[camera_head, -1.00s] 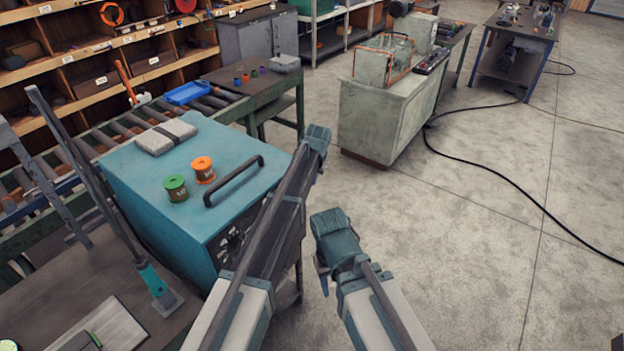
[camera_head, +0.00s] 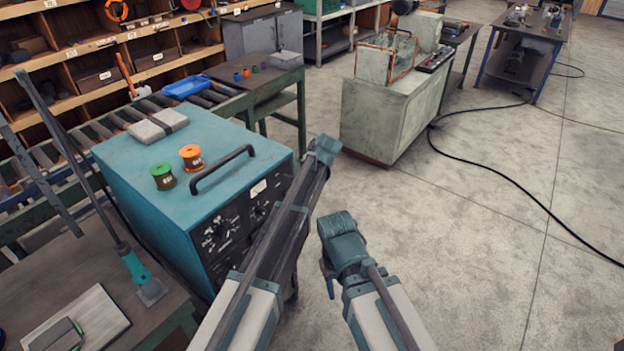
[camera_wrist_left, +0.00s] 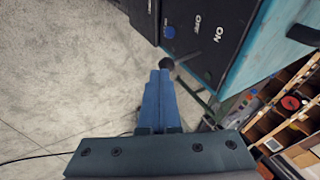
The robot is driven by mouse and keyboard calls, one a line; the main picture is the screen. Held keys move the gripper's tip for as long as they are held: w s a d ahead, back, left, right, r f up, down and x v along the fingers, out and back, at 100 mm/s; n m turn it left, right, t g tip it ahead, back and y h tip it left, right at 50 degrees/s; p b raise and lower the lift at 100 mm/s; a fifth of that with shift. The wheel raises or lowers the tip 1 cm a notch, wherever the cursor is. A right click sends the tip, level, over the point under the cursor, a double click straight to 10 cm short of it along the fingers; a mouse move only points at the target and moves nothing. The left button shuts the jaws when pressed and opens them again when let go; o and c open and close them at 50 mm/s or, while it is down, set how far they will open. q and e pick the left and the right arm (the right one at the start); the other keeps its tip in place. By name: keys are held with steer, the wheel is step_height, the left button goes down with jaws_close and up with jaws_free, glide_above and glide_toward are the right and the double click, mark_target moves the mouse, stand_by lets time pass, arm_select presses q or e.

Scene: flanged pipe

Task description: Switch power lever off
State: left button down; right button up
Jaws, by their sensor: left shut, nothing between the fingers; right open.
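The teal power unit (camera_head: 135,185) stands left of centre in the head view, its black front panel (camera_head: 222,240) with dials partly behind my left arm. In the left wrist view the panel (camera_wrist_left: 211,50) carries ON and OFF labels. The power lever (camera_wrist_left: 167,64) shows there as a dark round knob on a rod. My left gripper (camera_wrist_left: 158,98) is shut and empty, its blue fingertips just at the knob; I cannot tell whether they touch. In the head view its fingers are hidden. My right gripper (camera_head: 328,277) hangs over the floor away from the unit, open, its fingers mostly hidden.
A green spool (camera_head: 162,176), an orange spool (camera_head: 191,157), a grey pad (camera_head: 158,125) and a black handle (camera_head: 222,170) are on the unit's top. A pale cabinet (camera_head: 385,125) stands behind. A black cable (camera_head: 500,180) crosses the floor; the right side is open.

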arm_select(q)
step_height(320, 180, down, 6)
steer(key=b, duration=0.6)
steer(key=shift+s+d+f+t+y+b, duration=0.2)
steer(key=shift+d+f+t+y+b, duration=0.1)
steer(key=shift+y+b, duration=0.1)
steer(key=shift+r, duration=0.15)
stand_by(1.3)
steer(key=shift+r+p, duration=0.7)
steer(key=shift+p, duration=0.1)
steer(key=shift+r, duration=0.1)
